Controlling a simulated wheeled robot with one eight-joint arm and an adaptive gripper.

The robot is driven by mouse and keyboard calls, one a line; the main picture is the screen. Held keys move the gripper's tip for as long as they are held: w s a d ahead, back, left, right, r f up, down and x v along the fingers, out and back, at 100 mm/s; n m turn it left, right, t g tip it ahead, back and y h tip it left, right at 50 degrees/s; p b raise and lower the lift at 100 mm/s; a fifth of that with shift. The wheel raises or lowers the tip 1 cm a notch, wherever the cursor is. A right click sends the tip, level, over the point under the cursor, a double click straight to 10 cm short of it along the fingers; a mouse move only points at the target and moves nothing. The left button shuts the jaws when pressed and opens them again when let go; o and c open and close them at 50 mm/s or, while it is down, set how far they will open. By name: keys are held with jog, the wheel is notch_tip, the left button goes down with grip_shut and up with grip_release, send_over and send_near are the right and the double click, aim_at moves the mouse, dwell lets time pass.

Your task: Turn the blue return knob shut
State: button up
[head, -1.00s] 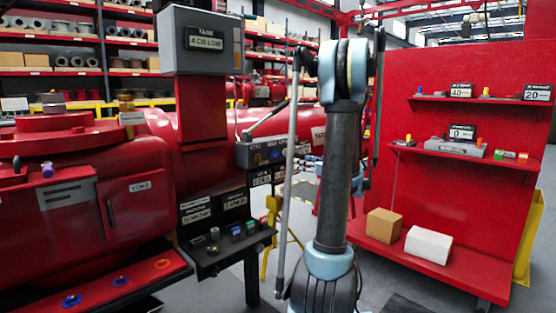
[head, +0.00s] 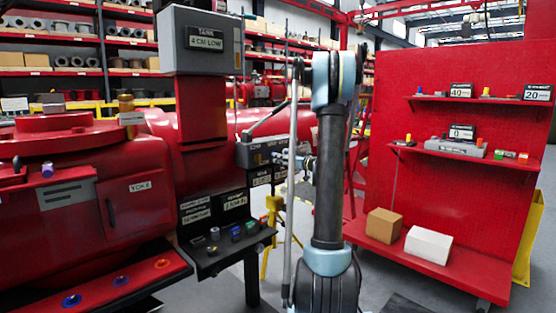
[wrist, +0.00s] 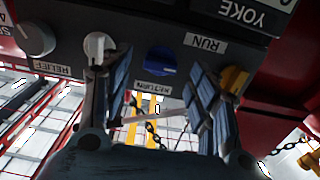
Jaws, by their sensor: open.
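The blue return knob (wrist: 160,60) shows in the wrist view on the underside-up grey panel, beside an upside-down label that reads RETURN. My gripper (wrist: 160,100) is open, with its two padded fingers to either side of the knob in the picture and nothing between them. The knob appears a little beyond the fingertips; contact is not visible. In the head view my gripper (head: 292,160) is small at the front of the grey control panel (head: 250,158), and the return knob cannot be made out clearly there.
In the wrist view a white knob (wrist: 97,45) is close by the left finger and a yellow knob (wrist: 235,78) close by the right finger. A grey knob (wrist: 35,38) is farther left. A console with small knobs (head: 225,240) stands below the panel.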

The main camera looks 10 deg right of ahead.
jog(key=shift+x, duration=1.7)
jog(key=shift+c, duration=0.6)
jog(key=c, duration=0.9)
